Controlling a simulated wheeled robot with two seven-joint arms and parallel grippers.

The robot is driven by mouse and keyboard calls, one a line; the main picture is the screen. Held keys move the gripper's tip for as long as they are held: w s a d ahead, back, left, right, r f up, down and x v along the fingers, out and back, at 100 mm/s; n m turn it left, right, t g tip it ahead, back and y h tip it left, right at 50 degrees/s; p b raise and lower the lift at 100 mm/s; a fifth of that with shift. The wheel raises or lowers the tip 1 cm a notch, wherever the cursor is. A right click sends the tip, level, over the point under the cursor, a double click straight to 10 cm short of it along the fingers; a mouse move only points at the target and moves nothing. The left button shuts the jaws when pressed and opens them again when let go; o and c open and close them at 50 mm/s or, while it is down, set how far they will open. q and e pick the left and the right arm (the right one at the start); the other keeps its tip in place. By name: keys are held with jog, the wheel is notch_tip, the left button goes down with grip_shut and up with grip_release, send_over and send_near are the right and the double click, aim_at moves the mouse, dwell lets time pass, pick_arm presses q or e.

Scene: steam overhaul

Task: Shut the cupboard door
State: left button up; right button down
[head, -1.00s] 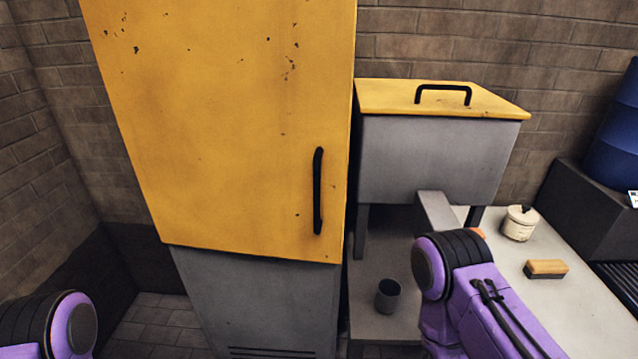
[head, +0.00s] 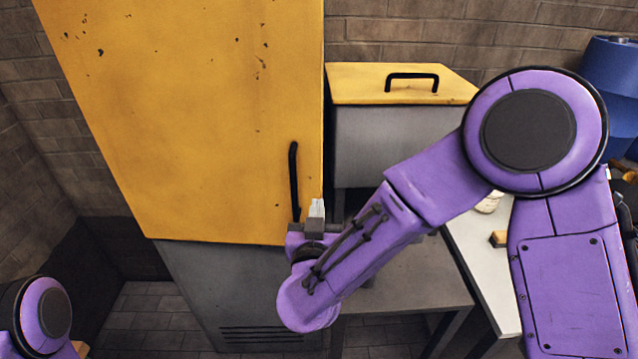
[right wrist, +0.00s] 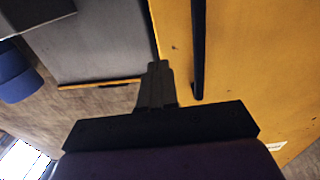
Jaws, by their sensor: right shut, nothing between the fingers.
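The cupboard door (head: 200,120) is a tall, scuffed yellow panel with a black vertical bar handle (head: 293,180) near its right edge. It looks flush or nearly so with the cupboard; I cannot tell whether a small gap is left. My right gripper (head: 316,208) is shut and empty, at the lower right edge of the door just right of the handle's lower end. In the right wrist view the closed fingertips (right wrist: 157,66) lie by the door edge, with the handle (right wrist: 198,50) beside them. Contact is unclear. My left gripper is out of view.
A grey bin with a yellow lid (head: 350,85) stands right of the cupboard. A grey table (head: 425,285) and a white worktop (head: 490,265) lie below and right. A blue barrel (head: 610,75) is at far right. Bare floor shows at left.

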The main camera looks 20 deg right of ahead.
aim_at(320, 181)
jog(key=p+x, duration=0.2)
jog(key=x, duration=0.4)
jog(key=shift+d+r, duration=0.1)
jog(key=shift+w+d, duration=0.15)
jog(key=shift+w, duration=0.3)
